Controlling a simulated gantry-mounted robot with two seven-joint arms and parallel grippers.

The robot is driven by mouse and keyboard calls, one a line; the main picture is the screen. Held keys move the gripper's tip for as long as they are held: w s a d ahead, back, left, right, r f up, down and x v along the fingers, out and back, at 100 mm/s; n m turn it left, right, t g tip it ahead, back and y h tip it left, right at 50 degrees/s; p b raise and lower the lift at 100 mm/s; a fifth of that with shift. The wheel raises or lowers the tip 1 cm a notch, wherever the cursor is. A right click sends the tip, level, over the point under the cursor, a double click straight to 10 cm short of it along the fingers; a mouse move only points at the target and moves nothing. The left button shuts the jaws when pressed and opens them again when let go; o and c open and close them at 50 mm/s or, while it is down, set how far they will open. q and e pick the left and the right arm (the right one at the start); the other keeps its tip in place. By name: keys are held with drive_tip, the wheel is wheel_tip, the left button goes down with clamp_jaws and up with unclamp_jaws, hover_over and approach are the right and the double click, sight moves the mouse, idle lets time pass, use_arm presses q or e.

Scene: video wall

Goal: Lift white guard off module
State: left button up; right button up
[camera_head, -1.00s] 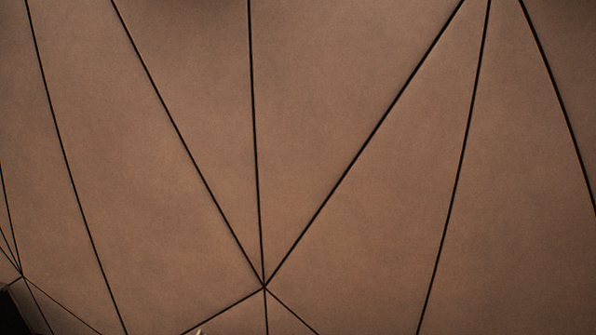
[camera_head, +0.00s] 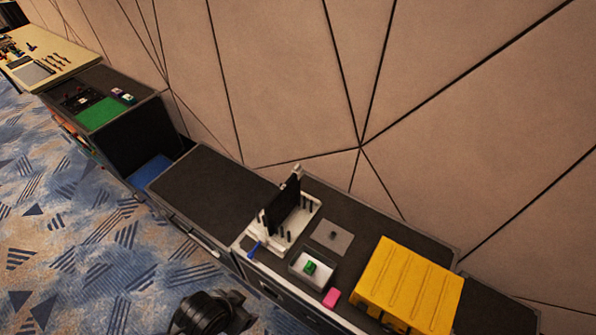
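A black upright panel (camera_head: 282,206), which looks like the module, stands in a white fixture (camera_head: 296,226) with short dark posts on the dark workbench. A pale upright piece (camera_head: 297,171) rises at the panel's back end. I cannot tell whether this piece or another white part is the guard, as it is small and partly hidden. Neither gripper's fingers are in view. A dark rounded part shows at the bottom edge, left of the bench, and I cannot tell what it is.
A white tray with a green piece (camera_head: 310,267), a grey plate (camera_head: 332,237), a pink block (camera_head: 331,298), a blue item (camera_head: 254,249) and a large yellow case (camera_head: 407,287) are on the bench. The dark cabinet top (camera_head: 215,189) to the left is bare. A panelled wall stands behind.

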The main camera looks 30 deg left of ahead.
idle(0.4)
use_arm(q)
drive_tip(key=c, duration=0.6)
drive_tip(key=shift+o, duration=0.2)
